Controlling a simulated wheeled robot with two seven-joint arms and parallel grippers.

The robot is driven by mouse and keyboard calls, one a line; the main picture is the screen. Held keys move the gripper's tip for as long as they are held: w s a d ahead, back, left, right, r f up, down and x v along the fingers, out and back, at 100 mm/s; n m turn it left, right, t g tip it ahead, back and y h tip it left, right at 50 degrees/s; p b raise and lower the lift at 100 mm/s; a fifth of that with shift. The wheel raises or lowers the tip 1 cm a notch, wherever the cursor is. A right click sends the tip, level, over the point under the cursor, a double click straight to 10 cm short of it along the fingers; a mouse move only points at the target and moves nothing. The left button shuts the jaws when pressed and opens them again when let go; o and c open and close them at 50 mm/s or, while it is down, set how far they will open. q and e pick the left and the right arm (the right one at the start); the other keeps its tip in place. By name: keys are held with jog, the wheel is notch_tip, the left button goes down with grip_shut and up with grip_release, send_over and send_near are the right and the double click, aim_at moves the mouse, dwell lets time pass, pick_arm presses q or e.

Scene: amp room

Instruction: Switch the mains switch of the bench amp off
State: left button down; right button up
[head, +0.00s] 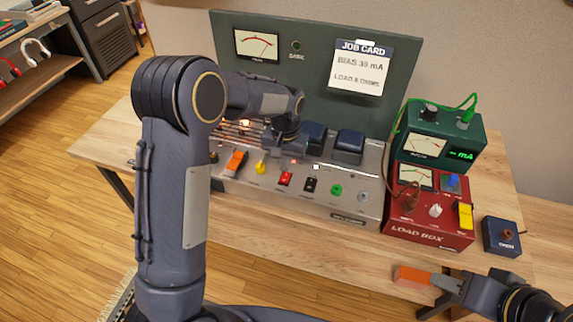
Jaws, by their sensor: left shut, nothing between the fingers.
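The bench amp (295,205) is a metal chassis with a tall dark green back panel (320,115) on the wooden bench. Along its front are an orange part (235,161), a yellow one (261,165), a red one (285,179), a black one (310,185) and a green one (336,190). Their labels are too small to read, so I cannot tell which is the mains switch. My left gripper (288,147) is shut and empty above the chassis, behind the red part. My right gripper (447,284) is at the lower right, its fingertips at an orange-red block (411,277).
A red load box (430,231) and a green meter box (440,140) stand right of the amp. A small blue box (500,237) sits further right. Two dark blue blocks (349,146) rise from the chassis beside my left gripper.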

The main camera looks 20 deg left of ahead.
pick_arm(q)
notch_tip(320, 180, up, 3)
jog(key=shift+d+f+b, duration=0.1)
jog(key=shift+b, duration=0.5)
notch_tip(320, 180, up, 8)
send_over(286, 175)
jog(key=shift+s, duration=0.4)
pick_arm(e)
jog(key=shift+s+f, duration=0.1)
jog(key=shift+s, duration=0.05)
